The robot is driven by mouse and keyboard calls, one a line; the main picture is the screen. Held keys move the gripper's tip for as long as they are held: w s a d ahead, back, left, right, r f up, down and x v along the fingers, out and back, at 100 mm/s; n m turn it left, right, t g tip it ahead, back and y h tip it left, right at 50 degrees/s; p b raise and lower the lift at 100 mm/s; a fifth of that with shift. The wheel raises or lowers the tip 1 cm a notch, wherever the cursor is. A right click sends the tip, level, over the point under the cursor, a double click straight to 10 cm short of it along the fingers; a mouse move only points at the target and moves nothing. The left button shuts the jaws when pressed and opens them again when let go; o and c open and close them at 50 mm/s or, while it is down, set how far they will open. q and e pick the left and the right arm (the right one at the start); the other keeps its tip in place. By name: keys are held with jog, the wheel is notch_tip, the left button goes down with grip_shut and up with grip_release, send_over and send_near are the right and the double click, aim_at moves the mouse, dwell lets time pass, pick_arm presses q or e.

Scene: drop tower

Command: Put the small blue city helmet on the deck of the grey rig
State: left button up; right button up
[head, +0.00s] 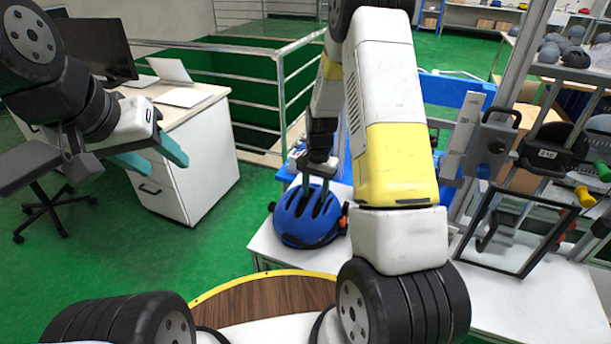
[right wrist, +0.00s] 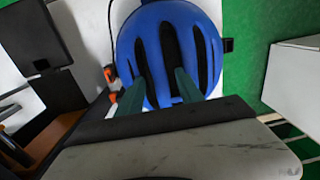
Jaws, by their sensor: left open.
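The small blue helmet (head: 306,218) sits on a white table top, dome up, with dark vents; it fills the top of the right wrist view (right wrist: 160,30). My right gripper (head: 316,193) points down at its crown, both fingertips at the vents. The fingers (right wrist: 160,90) are apart with blue shell between them; whether they press on it I cannot tell. My left gripper (head: 160,158) is open and empty, in the air at the left, far from the helmet. The grey rig (head: 522,60) stands at the right, with an upright post and scale; its deck is partly hidden.
A black-framed clear panel (head: 512,232) stands before the rig on the white table (head: 530,312). An orange part (right wrist: 108,74) shows beside the helmet. A desk (head: 190,140) with a monitor and an office chair (head: 40,170) are at the left. Several helmets lie on the back-right shelf.

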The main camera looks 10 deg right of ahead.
jog(key=shift+r, duration=0.1)
jog(key=s+r+n+t, duration=0.1)
jog(key=s+r, duration=0.2)
jog(key=r, duration=1.6)
jog(key=s+a+r+n+t+y, duration=0.1)
jog(key=s+r+n+t, duration=0.1)
jog(key=s+r, duration=0.4)
jog(key=s+a+r+n+t, duration=0.1)
jog(key=s+r+n+t, duration=0.2)
jog(key=s+r, duration=0.4)
jog(key=shift+s+a+r+n+y, duration=0.2)
jog(key=shift+s+a+n+y, duration=0.35)
jog(key=shift+s, duration=3.65)
jog(key=shift+d, duration=0.15)
